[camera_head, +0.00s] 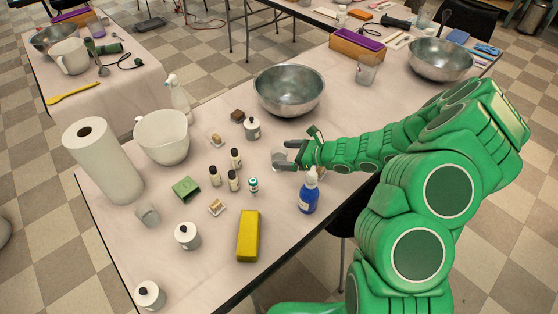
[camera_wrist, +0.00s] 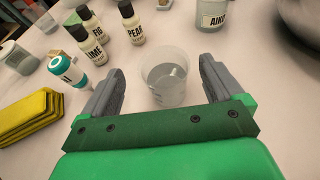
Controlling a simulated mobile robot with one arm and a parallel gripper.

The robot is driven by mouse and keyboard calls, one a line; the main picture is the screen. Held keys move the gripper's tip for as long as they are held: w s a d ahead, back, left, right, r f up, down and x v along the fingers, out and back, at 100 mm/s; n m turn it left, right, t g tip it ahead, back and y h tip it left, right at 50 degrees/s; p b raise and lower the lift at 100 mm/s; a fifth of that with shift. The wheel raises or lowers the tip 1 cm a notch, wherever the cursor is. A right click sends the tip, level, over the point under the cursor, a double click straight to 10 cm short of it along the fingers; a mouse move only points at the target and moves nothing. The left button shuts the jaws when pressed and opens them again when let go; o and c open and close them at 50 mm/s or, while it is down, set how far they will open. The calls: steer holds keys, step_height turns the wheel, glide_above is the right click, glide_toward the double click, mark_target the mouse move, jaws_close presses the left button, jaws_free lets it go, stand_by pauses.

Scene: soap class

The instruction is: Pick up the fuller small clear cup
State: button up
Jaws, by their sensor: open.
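A small clear cup (camera_wrist: 165,80) stands upright on the table in the wrist view, with some clear contents in its lower part. It also shows in the head view (camera_head: 278,158). My gripper (camera_wrist: 162,72) is open, with one grey finger on each side of this cup and visible gaps between. In the head view my gripper (camera_head: 284,157) is low over the table at the cup. Another small clear cup (camera_head: 147,213) stands on the left part of the table; its fill is too small to tell.
A blue pump bottle (camera_head: 308,194) stands close below my gripper in the head view. Small dark-capped bottles (camera_head: 233,180) and a teal-labelled bottle (camera_wrist: 70,72) stand nearby. A yellow block (camera_head: 248,236) lies near the front edge. A metal bowl (camera_head: 289,91) stands behind.

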mark_target(272, 153)
steer(key=shift+w+x, duration=0.2)
steer(key=shift+x, duration=2.3)
steer(key=shift+d, duration=0.1)
steer(key=c, duration=1.1)
steer(key=shift+r, duration=0.1)
